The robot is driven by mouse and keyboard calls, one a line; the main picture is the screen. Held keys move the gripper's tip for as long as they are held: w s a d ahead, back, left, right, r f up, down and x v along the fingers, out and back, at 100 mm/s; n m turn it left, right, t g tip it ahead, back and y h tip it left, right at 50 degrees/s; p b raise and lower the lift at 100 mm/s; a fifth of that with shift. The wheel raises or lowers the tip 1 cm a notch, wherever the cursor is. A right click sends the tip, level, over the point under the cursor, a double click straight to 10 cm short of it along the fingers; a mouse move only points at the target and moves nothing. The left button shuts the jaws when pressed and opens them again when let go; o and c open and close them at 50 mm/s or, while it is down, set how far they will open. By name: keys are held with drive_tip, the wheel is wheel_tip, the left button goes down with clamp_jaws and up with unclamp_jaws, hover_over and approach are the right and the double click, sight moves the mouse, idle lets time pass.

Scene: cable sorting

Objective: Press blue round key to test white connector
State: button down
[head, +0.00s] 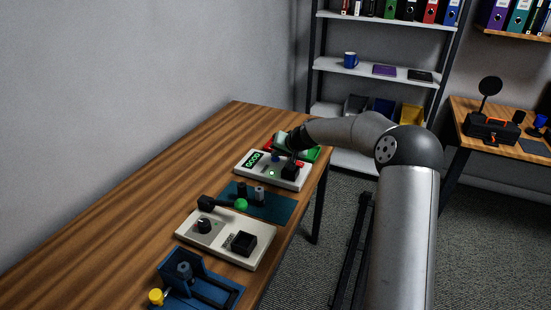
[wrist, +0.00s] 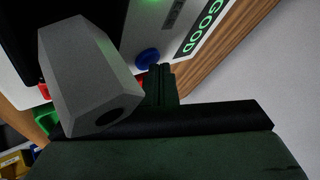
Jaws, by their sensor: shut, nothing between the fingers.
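The white tester (head: 262,171) stands near the far end of the wooden table. Its display (head: 254,160) reads GOOD in green, and a small green light (head: 272,173) is lit. The blue round key (head: 275,156) also shows in the wrist view (wrist: 147,58). My gripper (wrist: 160,74) is shut and empty, its tips right beside the key; I cannot tell whether they touch it. A large pale grey faceted body (wrist: 90,75) with a dark hole, probably the white connector, fills the left of the wrist view.
A teal mat (head: 265,204) with small upright parts lies in front of the tester. Nearer are a second pale device (head: 225,238) with a black knob, a green ball-like part (head: 241,204), and a blue fixture (head: 210,290). Red and green bins sit beyond the tester. The table's left side is clear.

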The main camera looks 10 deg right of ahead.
sight(277, 160)
idle(0.3)
drive_tip(key=shift+r+p, duration=0.3)
drive_tip(key=shift+r, duration=0.5)
drive_tip(key=shift+r, duration=0.1)
drive_tip(key=shift+r+p, duration=1.2)
drive_tip(key=shift+r, duration=1.25)
